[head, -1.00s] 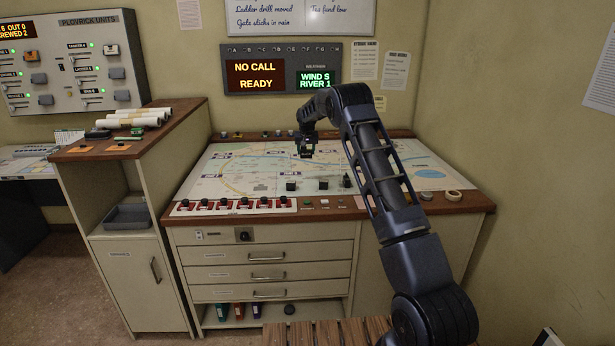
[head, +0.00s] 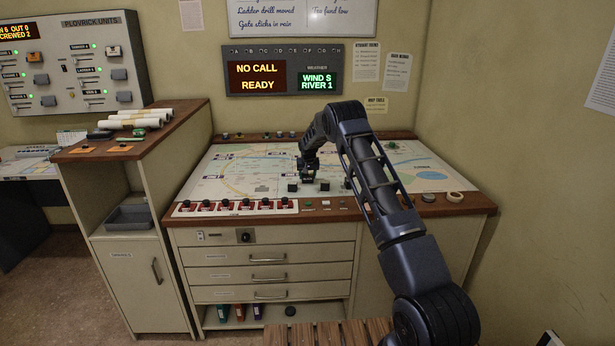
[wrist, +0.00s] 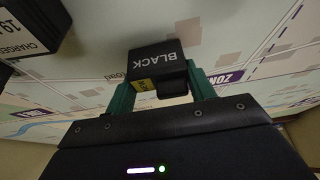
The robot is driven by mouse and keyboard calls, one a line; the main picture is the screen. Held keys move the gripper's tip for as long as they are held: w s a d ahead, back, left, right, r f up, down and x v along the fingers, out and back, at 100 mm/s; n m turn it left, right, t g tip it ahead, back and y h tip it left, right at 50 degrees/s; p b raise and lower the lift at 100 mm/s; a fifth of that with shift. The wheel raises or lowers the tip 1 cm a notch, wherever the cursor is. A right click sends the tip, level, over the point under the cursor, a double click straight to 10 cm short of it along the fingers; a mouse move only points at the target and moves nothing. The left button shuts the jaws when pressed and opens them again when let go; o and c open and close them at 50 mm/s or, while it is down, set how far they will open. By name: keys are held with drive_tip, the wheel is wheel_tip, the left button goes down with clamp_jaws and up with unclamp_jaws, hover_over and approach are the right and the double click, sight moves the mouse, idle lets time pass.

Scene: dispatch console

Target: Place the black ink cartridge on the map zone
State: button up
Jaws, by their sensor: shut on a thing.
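The black ink cartridge (wrist: 155,62) is a small dark block with the word BLACK and a yellow label patch. My gripper (wrist: 160,82) is shut on it, with a green finger on each side. In the head view my gripper (head: 308,171) is low over the middle of the map (head: 225,172) on the console. I cannot tell whether the cartridge touches the map. A dark blue ZONE label (wrist: 222,77) shows on the map to the right of the cartridge in the wrist view; the zone's full outline is not clear.
Small dark blocks (head: 292,187) stand near my gripper. Red switches (head: 235,206) line the console's front edge; a tape roll (head: 455,197) lies at right. The map's left part is clear.

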drive_tip(key=shift+f, duration=0.1)
drive_tip(key=o, duration=1)
